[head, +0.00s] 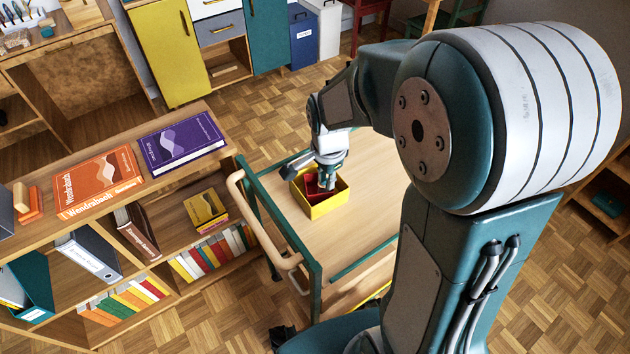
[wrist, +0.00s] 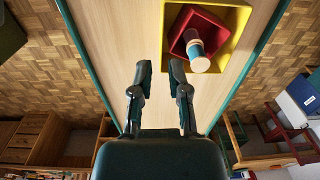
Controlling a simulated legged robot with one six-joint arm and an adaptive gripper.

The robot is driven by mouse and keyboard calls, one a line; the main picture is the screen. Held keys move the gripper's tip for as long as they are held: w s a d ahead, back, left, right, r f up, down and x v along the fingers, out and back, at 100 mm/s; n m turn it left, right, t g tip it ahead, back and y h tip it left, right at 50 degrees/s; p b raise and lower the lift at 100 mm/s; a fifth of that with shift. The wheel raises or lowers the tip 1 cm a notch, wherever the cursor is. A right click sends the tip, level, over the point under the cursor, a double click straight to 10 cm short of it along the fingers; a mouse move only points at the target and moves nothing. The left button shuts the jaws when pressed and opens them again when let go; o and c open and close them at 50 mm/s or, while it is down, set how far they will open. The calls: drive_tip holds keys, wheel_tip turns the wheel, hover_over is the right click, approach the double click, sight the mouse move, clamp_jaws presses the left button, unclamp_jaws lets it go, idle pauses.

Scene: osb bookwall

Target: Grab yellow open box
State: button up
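The yellow open box (head: 331,207) sits on the wooden top of a cart (head: 358,222), near its left side. It also shows at the top right of the wrist view (wrist: 241,25), cut off by the frame edge. A smaller red open box (wrist: 211,22) is inside it, with a cylinder (wrist: 195,48) in blue, pale and wood tones in or over the red box. My gripper (wrist: 159,72) is open and empty, with the yellow box beyond and right of its fingertips. In the head view my gripper (head: 328,183) overlaps the box and hides part of its inside; contact is not clear.
The cart has a green frame and a pale handle (head: 262,222) on its left. A bookshelf (head: 196,118) with orange and purple books stands at left. Cabinets (head: 170,45) line the back. Bare cart top lies around the box, and parquet floor (head: 255,115) is open behind.

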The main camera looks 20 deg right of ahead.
drive_tip(key=shift+w+d+f+m, duration=0.1)
drive_tip(key=shift+w+f+m, duration=0.15)
drive_tip(key=shift+f, duration=0.3)
drive_tip(key=shift+w+d+f+m, duration=0.1)
drive_tip(key=shift+w+f+m, duration=0.15)
drive_tip(key=shift+f, duration=0.25)
hover_over(324, 213)
wheel_tip(324, 213, down, 6)
drive_tip(key=shift+w+r, duration=0.1)
drive_tip(key=shift+w, duration=0.05)
wheel_tip(324, 213, down, 5)
drive_tip(key=shift+d+r, duration=0.1)
drive_tip(key=shift+d, duration=0.05)
clamp_jaws()
